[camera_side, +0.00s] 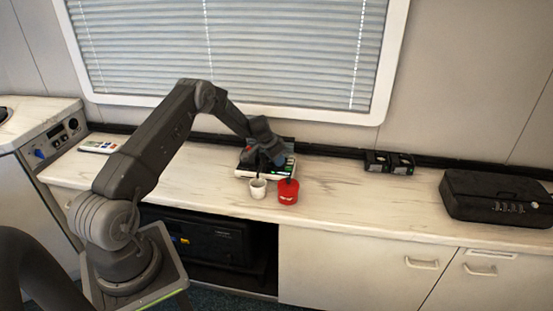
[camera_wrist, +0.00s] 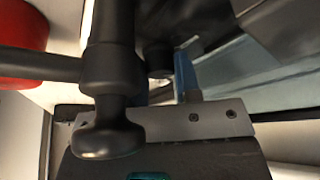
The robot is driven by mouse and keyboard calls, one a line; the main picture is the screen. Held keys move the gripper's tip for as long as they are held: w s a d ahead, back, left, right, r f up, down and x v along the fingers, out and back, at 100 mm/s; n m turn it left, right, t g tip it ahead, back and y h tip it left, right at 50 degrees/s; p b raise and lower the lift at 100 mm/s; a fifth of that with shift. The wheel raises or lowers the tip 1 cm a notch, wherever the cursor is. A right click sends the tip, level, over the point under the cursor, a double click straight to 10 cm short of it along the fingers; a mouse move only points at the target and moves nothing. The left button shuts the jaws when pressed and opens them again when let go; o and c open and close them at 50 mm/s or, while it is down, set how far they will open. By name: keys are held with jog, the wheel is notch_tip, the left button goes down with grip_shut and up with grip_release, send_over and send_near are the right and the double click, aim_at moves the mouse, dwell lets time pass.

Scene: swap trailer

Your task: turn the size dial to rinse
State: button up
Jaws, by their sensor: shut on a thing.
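My gripper (camera_side: 268,152) is at the small machine (camera_side: 250,171) on the middle of the counter, shut on a dark part that the arm largely hides. The machine has a pale front edge and coloured keys on its right side. In the wrist view, a dark rounded knob on a stem (camera_wrist: 106,138) and a small blue piece (camera_wrist: 182,76) show close up; I cannot tell which is the size dial. No dial marking can be read. A white cup (camera_side: 258,188) and a red canister (camera_side: 288,192) stand in front of the machine.
An appliance with a blue knob (camera_side: 40,154) and a dark knob (camera_side: 73,124) stands at the far left. A pale remote (camera_side: 99,147) lies near it. Two small black boxes (camera_side: 389,163) and a black case (camera_side: 496,197) are to the right, with free counter between.

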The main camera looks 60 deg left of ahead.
aim_at(273, 169)
jog(key=shift+n+y, duration=0.8)
jog(key=shift+n, duration=1.7)
jog(key=o, duration=0.9)
jog(key=shift+d, duration=0.1)
jog(key=shift+v, duration=4.05)
jog(key=shift+w+r, duration=0.1)
jog(key=shift+w, duration=0.05)
